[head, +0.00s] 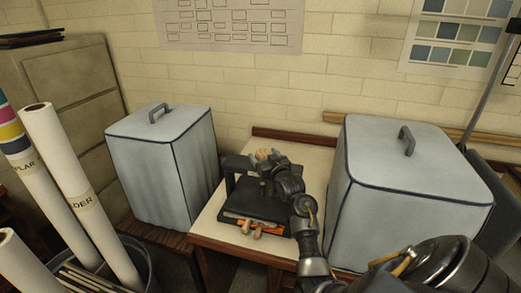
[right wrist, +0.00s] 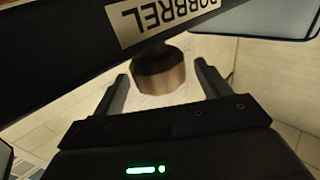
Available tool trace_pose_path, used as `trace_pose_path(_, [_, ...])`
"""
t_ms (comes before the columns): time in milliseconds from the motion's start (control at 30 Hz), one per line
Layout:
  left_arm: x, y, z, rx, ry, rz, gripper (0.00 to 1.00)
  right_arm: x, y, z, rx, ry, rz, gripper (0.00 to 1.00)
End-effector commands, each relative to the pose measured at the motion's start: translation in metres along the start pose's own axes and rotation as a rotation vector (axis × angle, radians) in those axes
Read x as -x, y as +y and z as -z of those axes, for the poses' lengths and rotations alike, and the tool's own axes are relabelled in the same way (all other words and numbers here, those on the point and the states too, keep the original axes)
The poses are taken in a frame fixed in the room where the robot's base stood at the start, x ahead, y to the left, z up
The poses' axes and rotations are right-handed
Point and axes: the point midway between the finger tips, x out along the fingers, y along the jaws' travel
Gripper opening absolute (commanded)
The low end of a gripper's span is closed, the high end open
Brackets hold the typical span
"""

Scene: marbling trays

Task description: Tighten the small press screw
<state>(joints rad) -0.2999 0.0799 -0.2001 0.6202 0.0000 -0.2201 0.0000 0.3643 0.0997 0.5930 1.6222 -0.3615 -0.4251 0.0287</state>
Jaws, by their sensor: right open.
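The small press (head: 250,205) is black and stands on the pale table between two covered boxes. Its screw has a brown wooden knob (head: 263,154) at the top, partly hidden by my right gripper (head: 270,166). In the right wrist view the knob (right wrist: 158,75) lies between the two open fingers of my right gripper (right wrist: 161,78), with visible space on both sides. The fingers do not appear to touch it. The black crossbar of the press (right wrist: 70,65), with an upside-down label, runs across the top of that view. My left gripper is out of view.
Grey-blue covered boxes stand left (head: 165,165) and right (head: 405,190) of the press, the right one close to my arm. Wooden handles (head: 257,232) stick out at the front of the press. Tall paper rolls (head: 80,195) stand at the far left.

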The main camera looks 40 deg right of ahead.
Motion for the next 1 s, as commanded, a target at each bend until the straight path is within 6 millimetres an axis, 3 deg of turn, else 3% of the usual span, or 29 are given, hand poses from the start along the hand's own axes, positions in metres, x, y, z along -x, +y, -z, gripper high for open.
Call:
trace_pose_path(100, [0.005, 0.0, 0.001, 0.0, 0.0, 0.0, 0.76, -0.018, 0.0, 0.002, -0.001, -0.001, 0.001, 0.76])
trace_pose_path(300, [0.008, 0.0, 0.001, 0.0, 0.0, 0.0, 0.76, -0.034, -0.001, 0.001, 0.001, 0.0, 0.001, 0.76])
trace_pose_path(633, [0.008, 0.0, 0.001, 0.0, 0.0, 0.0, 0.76, -0.037, 0.0, 0.0, 0.002, 0.0, 0.0, 0.76])
trace_pose_path(1000, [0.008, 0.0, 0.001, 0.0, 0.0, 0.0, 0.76, -0.037, 0.0, 0.0, 0.001, 0.0, 0.0, 0.31])
